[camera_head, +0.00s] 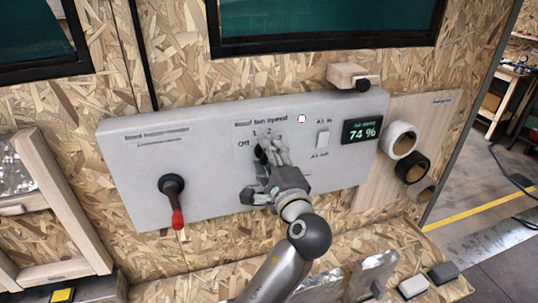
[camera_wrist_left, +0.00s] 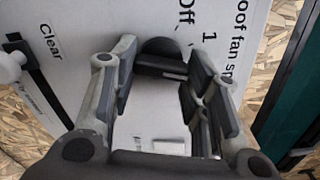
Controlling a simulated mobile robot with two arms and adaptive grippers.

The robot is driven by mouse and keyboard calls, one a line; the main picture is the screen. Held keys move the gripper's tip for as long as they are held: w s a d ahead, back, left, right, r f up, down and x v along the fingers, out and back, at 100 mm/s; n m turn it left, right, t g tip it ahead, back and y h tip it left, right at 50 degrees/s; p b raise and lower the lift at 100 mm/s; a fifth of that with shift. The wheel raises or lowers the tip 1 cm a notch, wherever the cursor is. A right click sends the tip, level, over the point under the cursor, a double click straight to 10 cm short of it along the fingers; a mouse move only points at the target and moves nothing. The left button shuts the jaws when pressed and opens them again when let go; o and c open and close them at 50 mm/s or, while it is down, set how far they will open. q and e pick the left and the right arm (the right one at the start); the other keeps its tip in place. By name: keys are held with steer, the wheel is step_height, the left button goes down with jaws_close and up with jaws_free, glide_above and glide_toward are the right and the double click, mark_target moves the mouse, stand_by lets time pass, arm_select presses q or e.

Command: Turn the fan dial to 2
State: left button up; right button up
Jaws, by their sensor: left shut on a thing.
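The fan dial (camera_head: 260,154) is a small dark knob on the light grey panel (camera_head: 215,195), under the "Roof fan speed" label. "Off" is printed to its left, with small numbers above it. My left gripper (camera_head: 266,152) is at the dial and hides much of it. In the left wrist view the dark rounded dial (camera_wrist_left: 163,50) sits between the fingertips of my left gripper (camera_wrist_left: 163,68), which is shut on it. "Off" and "1" show beside it there. I cannot tell which number the dial points to. My right gripper is not in view.
A red-tipped black lever (camera_head: 174,198) is to the left on the panel. A white switch (camera_head: 322,140) and a display reading 74 % (camera_head: 362,130) are to the right. Tape rolls (camera_head: 402,140) hang farther right. A wooden block (camera_head: 350,76) sits above the panel.

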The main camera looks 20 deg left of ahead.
arm_select(q)
steer(key=shift+m, duration=0.4)
steer(key=o, duration=1)
